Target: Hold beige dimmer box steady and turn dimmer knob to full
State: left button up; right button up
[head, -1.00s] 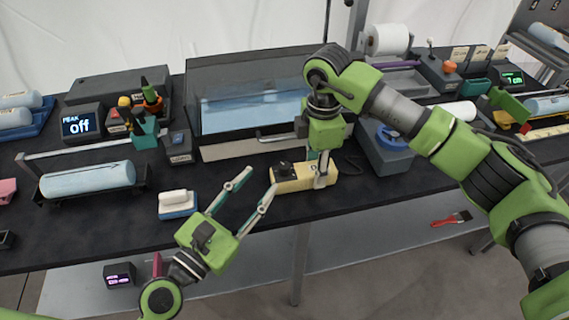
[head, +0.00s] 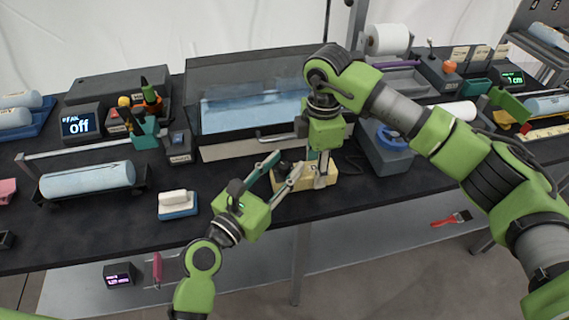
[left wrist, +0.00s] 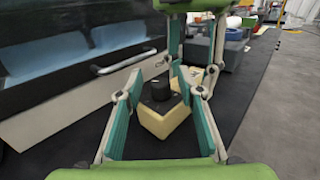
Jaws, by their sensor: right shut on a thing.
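The beige dimmer box (head: 307,184) sits near the front of the black bench in the head view. It also shows in the left wrist view (left wrist: 165,122), with its black round knob (left wrist: 160,88) on a dark top plate. My right gripper (head: 321,168) points down from above and is shut on the right end of the box. My left gripper (head: 288,163) is open, its fingertips at the left part of the box. In the left wrist view the knob shows between its fingers, with gaps on both sides. In the head view the fingers largely hide the knob.
A display (head: 80,125) at the left reads "off". A clear-fronted tank (head: 250,105) with a bar handle stands right behind the box. A white-and-blue block (head: 177,204) lies to the left. A blue-topped grey unit (head: 388,145) stands to the right. The bench front is fairly clear.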

pick_arm(q)
jog(key=shift+w+d, duration=0.2)
jog(key=shift+w, duration=0.1)
grip_shut()
jog(key=shift+m+g+h, duration=2.3)
jog(key=shift+g+h, duration=0.1)
jog(key=shift+h, duration=0.3)
